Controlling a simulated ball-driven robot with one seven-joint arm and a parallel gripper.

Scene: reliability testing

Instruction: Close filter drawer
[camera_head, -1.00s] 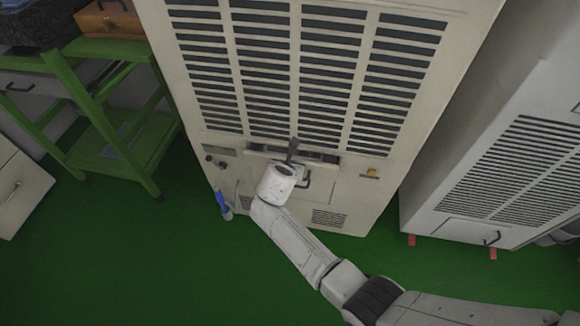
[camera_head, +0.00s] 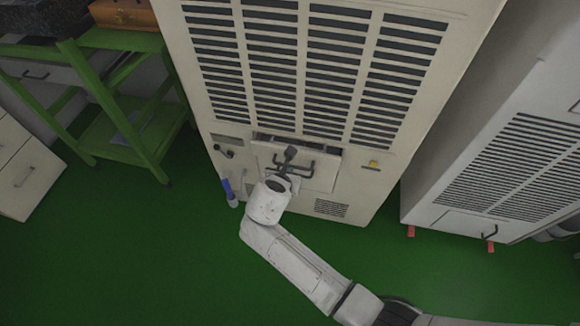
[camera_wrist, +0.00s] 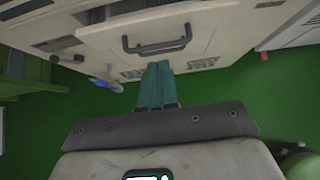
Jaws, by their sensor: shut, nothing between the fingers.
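The filter drawer (camera_head: 325,178) is a beige panel low on the front of the tall beige cabinet. A dark gap shows along its top edge, so it stands partly open. Its dark bar handle (camera_head: 303,170) is partly behind my gripper in the head view. In the wrist view the handle (camera_wrist: 157,46) spans the drawer front (camera_wrist: 205,35) just beyond my fingers. My gripper (camera_head: 290,152) is in front of the drawer near the handle. In the wrist view its teal fingers (camera_wrist: 159,66) are together and empty, pointing just below the handle. I cannot tell whether they touch the drawer.
The vented cabinet (camera_head: 215,105) rises above the drawer. A blue-handled item (camera_head: 228,190) is at its lower left. A green shelf cart (camera_head: 150,145) stands left, and another vented cabinet (camera_head: 470,120) stands right. The green floor (camera_head: 130,250) in front is open.

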